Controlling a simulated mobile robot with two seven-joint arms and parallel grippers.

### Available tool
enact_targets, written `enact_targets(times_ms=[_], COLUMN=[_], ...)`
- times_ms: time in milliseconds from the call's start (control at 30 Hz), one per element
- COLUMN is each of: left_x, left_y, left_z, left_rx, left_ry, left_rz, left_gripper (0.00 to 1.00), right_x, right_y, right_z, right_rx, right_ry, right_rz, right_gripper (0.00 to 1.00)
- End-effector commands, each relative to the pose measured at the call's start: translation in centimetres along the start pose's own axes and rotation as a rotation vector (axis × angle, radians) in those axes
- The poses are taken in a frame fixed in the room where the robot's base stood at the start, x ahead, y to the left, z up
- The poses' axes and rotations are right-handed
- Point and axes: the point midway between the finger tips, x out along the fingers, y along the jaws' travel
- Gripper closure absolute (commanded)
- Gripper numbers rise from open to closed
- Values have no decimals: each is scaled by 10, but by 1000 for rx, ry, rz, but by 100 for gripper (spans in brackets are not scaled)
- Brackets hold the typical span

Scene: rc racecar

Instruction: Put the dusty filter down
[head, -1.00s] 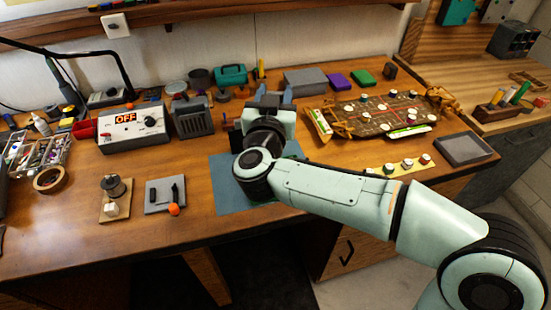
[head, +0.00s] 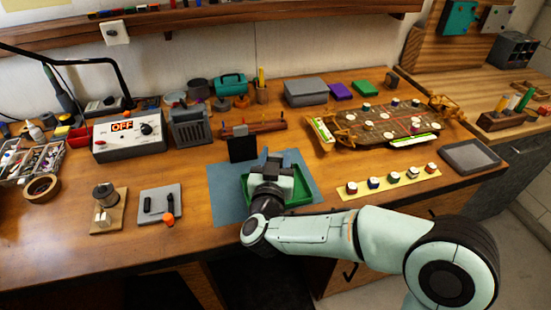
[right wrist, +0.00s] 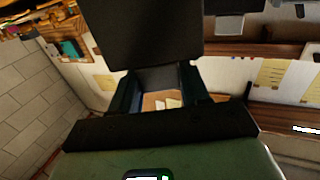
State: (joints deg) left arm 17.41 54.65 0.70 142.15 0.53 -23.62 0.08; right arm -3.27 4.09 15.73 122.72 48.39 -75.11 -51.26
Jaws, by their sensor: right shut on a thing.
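A dark, flat square panel, which I take to be the dusty filter (head: 242,148), stands on edge at the back of the blue mat in the head view. My right gripper (head: 262,163) is just in front of it, over the mat. In the right wrist view the dark panel (right wrist: 148,32) fills the space at the fingertips, and the gripper (right wrist: 168,85) is shut on it. Whether its lower edge touches the mat or the table is unclear. My left gripper is not in view.
A green tray (head: 297,190) lies on the blue mat (head: 226,192), partly under my right gripper. A wooden rack (head: 262,128) is behind the panel. A strip with several round pieces (head: 392,180) and a decorated board (head: 385,122) lie to the right. A grey plate (head: 152,208) is left.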

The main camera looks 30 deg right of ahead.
Motion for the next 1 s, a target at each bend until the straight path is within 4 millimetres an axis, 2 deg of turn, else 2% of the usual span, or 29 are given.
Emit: enact_targets(times_ms=[333, 367, 400, 433, 800, 1000], left_x=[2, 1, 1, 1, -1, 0], left_y=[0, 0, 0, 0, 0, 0], left_z=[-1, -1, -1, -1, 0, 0], left_rx=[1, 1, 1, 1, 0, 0], left_ry=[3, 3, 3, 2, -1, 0], left_rz=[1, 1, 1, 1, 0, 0], left_gripper=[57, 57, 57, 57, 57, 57], right_x=[0, 0, 0, 0, -2, -37], right_y=[0, 0, 0, 0, 0, -1], right_z=[4, 3, 2, 2, -2, -1], right_rx=[0, 0, 0, 0, 1, 0], right_ry=[0, 0, 0, 0, 1, 0], right_rz=[0, 1, 1, 0, -1, -5], right_gripper=[83, 45, 32, 29, 29, 29])
